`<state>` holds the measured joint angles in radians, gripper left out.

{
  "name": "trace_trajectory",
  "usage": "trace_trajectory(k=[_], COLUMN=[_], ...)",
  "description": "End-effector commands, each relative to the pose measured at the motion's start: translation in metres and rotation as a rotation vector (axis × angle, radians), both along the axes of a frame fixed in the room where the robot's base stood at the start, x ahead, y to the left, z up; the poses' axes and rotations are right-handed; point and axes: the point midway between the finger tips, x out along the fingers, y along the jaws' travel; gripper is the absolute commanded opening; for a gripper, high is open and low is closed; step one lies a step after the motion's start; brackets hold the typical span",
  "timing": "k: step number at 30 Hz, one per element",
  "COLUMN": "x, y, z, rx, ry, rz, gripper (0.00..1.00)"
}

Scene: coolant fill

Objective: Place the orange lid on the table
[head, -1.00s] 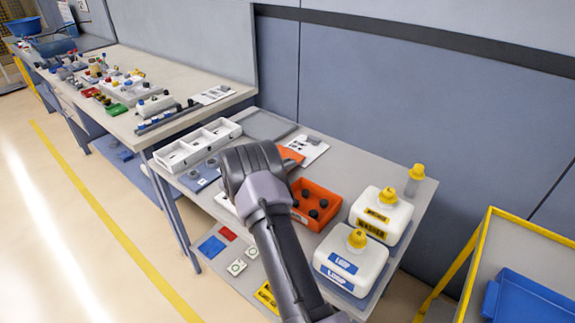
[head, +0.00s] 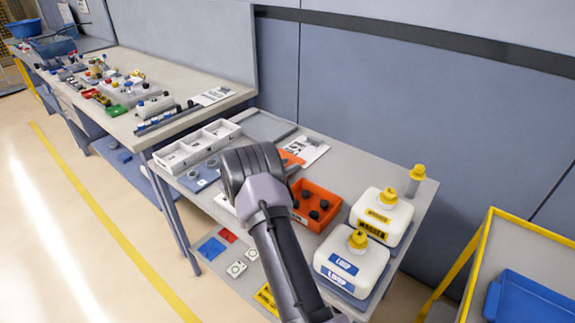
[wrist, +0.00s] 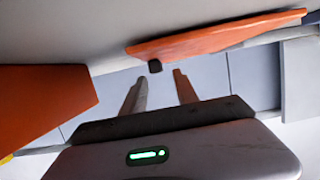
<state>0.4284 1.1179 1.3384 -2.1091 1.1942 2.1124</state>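A flat orange piece, which looks like the lid (wrist: 215,36), shows at the upper right of the wrist view, close to the grey tabletop (wrist: 60,25). A small dark block, possibly its knob (wrist: 155,67), shows at its left end. Part of an orange piece also shows in the head view (head: 291,158), just behind my wrist. My gripper (wrist: 158,76) has its two fingers apart, with nothing held between them. The dark block appears just beyond the fingertips, and I cannot tell its distance. In the head view my own arm hides the fingers.
An orange bin (head: 328,190) with several black knobs stands right of my wrist. Two white jugs (head: 350,262) (head: 382,214) with yellow caps and a yellow-capped bottle (head: 415,180) stand further right. A white compartment tray (head: 180,157) and a grey tray (head: 263,126) lie behind and left.

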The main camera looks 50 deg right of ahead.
Motion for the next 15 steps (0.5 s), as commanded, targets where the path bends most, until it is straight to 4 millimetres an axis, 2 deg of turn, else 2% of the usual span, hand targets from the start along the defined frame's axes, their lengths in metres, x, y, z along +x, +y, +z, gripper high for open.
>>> trace_trajectory(k=[1, 3, 9, 12, 15], x=[0.000, 0.001, -0.004, -0.007, -0.008], y=[0.000, 0.007, 0.069, 0.092, 0.107], z=[0.012, 0.021, 0.035, 0.041, 0.045], rx=[0.000, 0.000, 0.000, 0.000, 0.000], ry=[0.001, 0.000, 0.000, 0.000, 0.000], rz=[0.000, 0.002, 0.004, 0.002, 0.002], gripper=[0.36, 0.36, 0.36, 0.36, 0.36])
